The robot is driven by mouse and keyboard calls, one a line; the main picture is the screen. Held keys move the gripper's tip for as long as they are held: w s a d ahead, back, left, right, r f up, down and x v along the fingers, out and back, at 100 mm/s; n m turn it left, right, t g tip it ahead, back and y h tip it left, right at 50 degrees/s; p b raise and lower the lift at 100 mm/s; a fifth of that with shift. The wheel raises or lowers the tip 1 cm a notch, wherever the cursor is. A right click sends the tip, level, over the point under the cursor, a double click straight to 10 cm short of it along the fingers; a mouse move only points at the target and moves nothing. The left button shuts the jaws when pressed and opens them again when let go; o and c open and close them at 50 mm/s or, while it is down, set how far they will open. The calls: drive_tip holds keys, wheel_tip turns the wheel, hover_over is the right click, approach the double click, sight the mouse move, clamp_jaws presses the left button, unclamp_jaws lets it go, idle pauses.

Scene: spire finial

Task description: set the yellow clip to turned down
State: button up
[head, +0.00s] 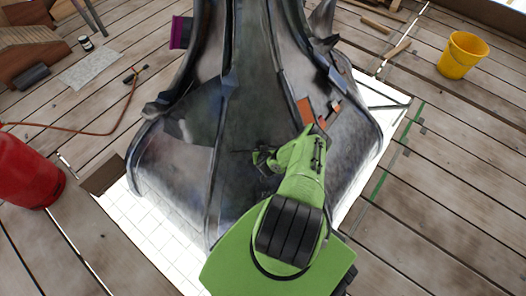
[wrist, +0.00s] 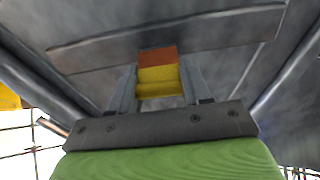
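The yellow clip (wrist: 158,80) shows in the middle of the wrist view, a small yellow block with an orange-brown upper part, just below a grey metal strip. My gripper (wrist: 161,88) has one finger on each side of it. The fingers look close against its sides, but I cannot tell whether they press on it. In the head view my gripper (head: 262,160) is at the front face of the dark grey spire (head: 245,95). The clip cannot be made out there.
The spire stands on a white gridded sheet (head: 150,225) on wooden planks. Orange patches (head: 305,110) and a purple piece (head: 181,32) are on its sides. Planks at right are mostly clear.

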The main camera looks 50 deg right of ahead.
drive_tip(key=c, duration=0.3)
drive_tip(key=shift+w+d+r+g+y, duration=0.2)
drive_tip(key=shift+w+d+g+y, duration=0.1)
drive_tip(key=shift+g+y, duration=0.25)
drive_tip(key=shift+w+d+g+y, duration=0.3)
drive_tip(key=shift+w+g+y, duration=0.1)
drive_tip(key=shift+g+y, duration=0.35)
drive_tip(key=shift+w+d+g+y, duration=0.25)
drive_tip(key=shift+g+y, duration=0.25)
drive_tip(key=shift+g, duration=0.2)
drive_tip(key=shift+w+d+g+y, duration=0.2)
drive_tip(key=shift+g+y, duration=0.3)
drive_tip(key=shift+g, duration=0.2)
drive_tip(key=shift+f, duration=0.1)
